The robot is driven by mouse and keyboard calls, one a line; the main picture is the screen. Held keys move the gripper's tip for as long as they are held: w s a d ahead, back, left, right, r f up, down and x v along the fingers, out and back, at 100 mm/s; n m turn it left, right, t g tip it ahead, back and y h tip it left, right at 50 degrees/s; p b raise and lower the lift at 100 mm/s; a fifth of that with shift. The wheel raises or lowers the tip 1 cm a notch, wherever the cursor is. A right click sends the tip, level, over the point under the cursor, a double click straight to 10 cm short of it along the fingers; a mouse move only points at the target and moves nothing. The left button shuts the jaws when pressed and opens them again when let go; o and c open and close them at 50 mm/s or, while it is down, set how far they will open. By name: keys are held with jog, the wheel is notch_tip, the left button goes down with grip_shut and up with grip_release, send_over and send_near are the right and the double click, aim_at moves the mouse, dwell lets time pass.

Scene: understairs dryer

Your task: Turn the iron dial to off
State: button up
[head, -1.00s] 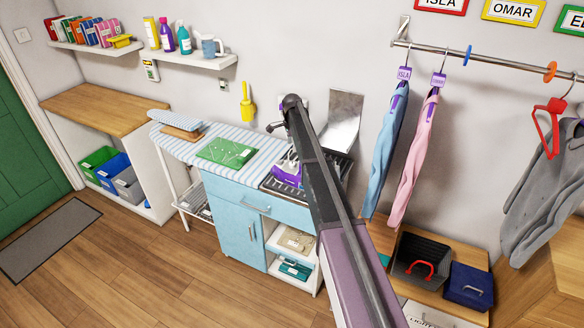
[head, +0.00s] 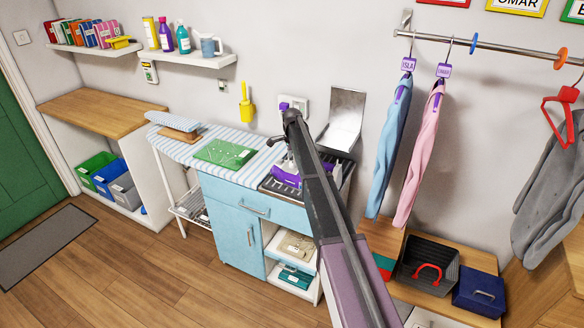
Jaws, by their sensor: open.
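The purple and white iron (head: 284,174) sits on a dark ribbed rest (head: 272,187) at the right end of the striped ironing board. My arm crosses in front and hides part of the iron. Its dial is hidden or too small to make out. My gripper (head: 275,141) shows only as a small dark shape beside the arm's far end, above the iron in the picture and open. I see nothing held in it. I cannot tell how far it is from the iron.
A metal lid (head: 343,118) stands raised behind the rest. A purple plug sits in the wall socket (head: 296,103). Blue and pink garments (head: 420,153) hang right of my arm. The floor in front is clear.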

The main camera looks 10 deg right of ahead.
jog(key=shift+f+b, duration=0.65)
jog(key=shift+f, duration=0.25)
grip_shut()
